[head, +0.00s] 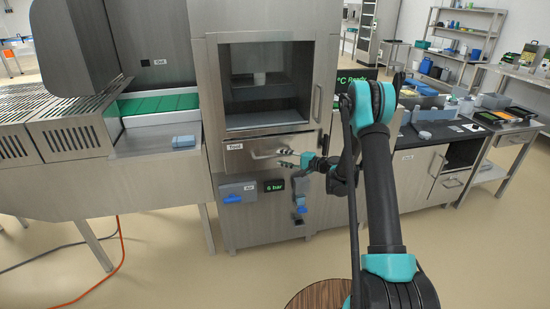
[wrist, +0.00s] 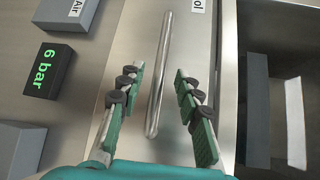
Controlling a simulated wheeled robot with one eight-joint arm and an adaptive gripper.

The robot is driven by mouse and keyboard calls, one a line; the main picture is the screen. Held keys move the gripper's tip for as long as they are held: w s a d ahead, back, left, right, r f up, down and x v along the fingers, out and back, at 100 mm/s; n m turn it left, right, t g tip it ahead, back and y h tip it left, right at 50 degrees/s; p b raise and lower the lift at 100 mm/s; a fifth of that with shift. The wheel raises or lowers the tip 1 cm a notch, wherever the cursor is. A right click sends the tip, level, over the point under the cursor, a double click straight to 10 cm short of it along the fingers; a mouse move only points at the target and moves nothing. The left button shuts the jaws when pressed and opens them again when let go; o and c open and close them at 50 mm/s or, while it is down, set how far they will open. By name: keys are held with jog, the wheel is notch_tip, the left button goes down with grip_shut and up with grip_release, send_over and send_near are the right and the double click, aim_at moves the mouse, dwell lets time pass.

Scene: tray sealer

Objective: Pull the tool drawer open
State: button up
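The tool drawer (head: 236,160) is a steel front panel below the window of the sealing machine; it looks closed in the head view. Its label shows partly in the wrist view. The drawer's bar handle (head: 264,155) also shows in the wrist view (wrist: 160,85), running lengthwise between my fingers. My gripper (head: 286,158) is in front of the handle's right part. In the wrist view my gripper (wrist: 160,82) is open, with green finger pads on either side of the bar and a visible gap at each side. I cannot tell how deep the bar sits between the fingers.
The 6 bar display (wrist: 50,70) and the Air box (wrist: 68,12) sit beside the drawer front in the wrist view, below it in the head view. The machine's window (head: 262,85) is above. A bench (head: 408,170) stands to the right. An orange hose (head: 118,255) lies on the floor.

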aim_at(275, 156)
jog(key=shift+x, duration=2.2)
grip_shut()
